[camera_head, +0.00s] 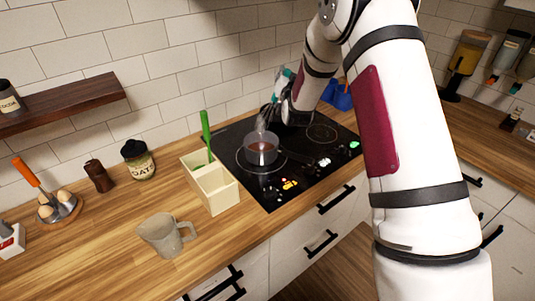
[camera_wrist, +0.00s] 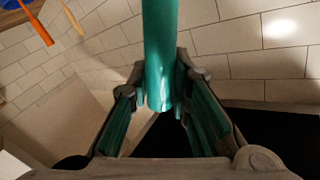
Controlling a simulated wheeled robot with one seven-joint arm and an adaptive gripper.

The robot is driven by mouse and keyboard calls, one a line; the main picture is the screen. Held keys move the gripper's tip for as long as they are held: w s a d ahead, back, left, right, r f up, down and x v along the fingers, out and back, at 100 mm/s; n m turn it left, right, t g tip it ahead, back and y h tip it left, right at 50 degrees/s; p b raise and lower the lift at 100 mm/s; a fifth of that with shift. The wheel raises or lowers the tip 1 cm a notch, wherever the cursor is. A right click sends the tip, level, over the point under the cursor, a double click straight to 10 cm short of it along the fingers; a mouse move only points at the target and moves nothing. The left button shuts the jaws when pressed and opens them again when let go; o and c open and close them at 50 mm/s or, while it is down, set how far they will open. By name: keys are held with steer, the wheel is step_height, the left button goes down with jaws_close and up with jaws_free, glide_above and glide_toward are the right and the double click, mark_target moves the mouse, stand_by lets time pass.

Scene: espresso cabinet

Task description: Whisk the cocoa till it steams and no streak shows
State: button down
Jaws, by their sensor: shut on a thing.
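My gripper (camera_head: 283,88) is above the hob and shut on a teal handle. The wrist view shows the upright teal whisk handle (camera_wrist: 160,50) between the two teal-padded fingers (camera_wrist: 160,105). In the head view the pale whisk wires (camera_head: 262,122) reach down to the saucepan (camera_head: 262,158), and their lower end is hard to make out. The saucepan stands on the left part of the black hob (camera_head: 240,131) and holds dark brown cocoa (camera_head: 262,146). I cannot clearly tell steam from the pale wires, and streaks are too small to judge. The wrist view does not show the saucepan.
A cream divided box (camera_head: 222,199) with a green-handled tool (camera_head: 206,130) stands left of the hob. A grey mug (camera_head: 160,236) is nearer the front. An oat jar (camera_head: 138,160) stands by the wall. Hob lights (camera_head: 290,184) glow orange at the front. Blue items (camera_head: 340,95) stand behind my arm.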

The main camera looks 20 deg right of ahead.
stand_by(0.4)
steer(key=shift+r, duration=2.5)
